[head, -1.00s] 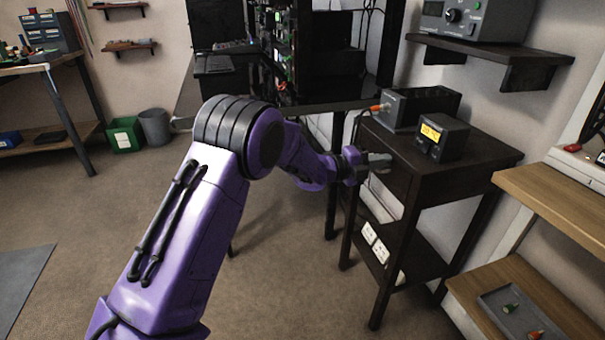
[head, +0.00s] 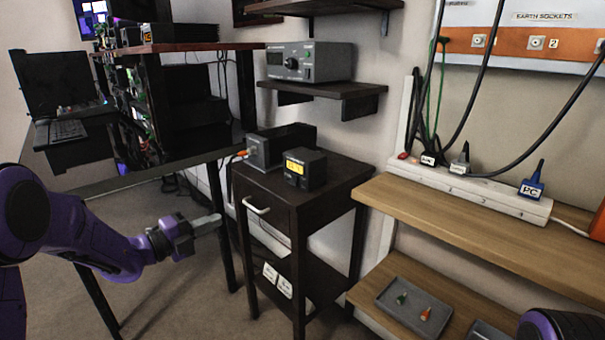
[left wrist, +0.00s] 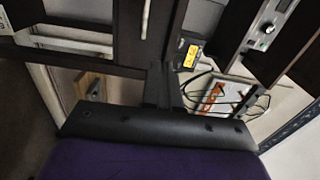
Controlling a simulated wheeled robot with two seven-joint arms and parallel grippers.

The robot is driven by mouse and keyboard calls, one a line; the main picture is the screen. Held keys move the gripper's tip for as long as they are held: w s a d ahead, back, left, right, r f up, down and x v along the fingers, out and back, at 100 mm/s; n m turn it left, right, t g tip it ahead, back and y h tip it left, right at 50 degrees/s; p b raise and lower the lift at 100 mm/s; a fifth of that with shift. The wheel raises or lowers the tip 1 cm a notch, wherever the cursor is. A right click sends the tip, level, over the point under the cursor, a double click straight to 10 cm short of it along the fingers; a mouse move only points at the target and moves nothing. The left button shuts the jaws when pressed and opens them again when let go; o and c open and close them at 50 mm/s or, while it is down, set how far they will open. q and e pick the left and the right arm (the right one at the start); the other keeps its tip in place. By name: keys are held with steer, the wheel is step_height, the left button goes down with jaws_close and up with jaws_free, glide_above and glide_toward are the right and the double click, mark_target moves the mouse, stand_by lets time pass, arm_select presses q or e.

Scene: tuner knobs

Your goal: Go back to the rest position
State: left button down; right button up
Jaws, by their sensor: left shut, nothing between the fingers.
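My left gripper (head: 206,226) is grey and shut, with nothing in it. In the head view its purple arm comes in from the left, and the fingertips show just left of the dark side cabinet (head: 270,255), near its pale drawer handle (head: 257,208). I cannot tell whether they touch the cabinet. A black box with a lit yellow display (head: 304,168) stands on the cabinet top; its display also shows in the left wrist view (left wrist: 191,56). A grey tuner unit with a round knob (head: 310,62) sits on the wall shelf. My right gripper is out of view.
A wooden shelf (head: 470,225) with a white socket strip runs along the right. A grey tray (head: 413,306) with small connectors lies below it. A dark desk (head: 120,160) with a laptop is at the left. Open floor lies in front of the cabinet.

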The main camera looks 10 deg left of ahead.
arm_select(q)
steer(key=s+f+n+g+y, duration=0.1)
steer(key=s+f+n+y, duration=0.25)
steer(key=f+n, duration=0.5)
steer(key=s+f+n+g+y, duration=0.1)
steer(key=s+f+n+y, duration=0.2)
steer(key=f+n+y, duration=0.5)
steer(key=s+f+n+g+y, duration=0.1)
steer(key=s+f+n, duration=0.2)
steer(key=f+n, duration=0.55)
steer(key=s+d+f+n+g, duration=0.1)
steer(key=s+f+n+g, duration=0.2)
steer(key=s, duration=0.6)
steer(key=s+d+f+n+g+y, duration=0.1)
steer(key=s+d+f+g, duration=0.15)
steer(key=s+f, duration=0.55)
steer(key=s+d+f+n+g, duration=0.1)
steer(key=s+f+n+g, duration=0.15)
steer(key=s, duration=0.85)
step_height(320, 180, up, 25)
steer(key=p, duration=2.5)
steer(key=shift+s+a+r+g, duration=0.2)
steer(key=shift+s+a+g, duration=0.15)
steer(key=shift+s, duration=0.1)
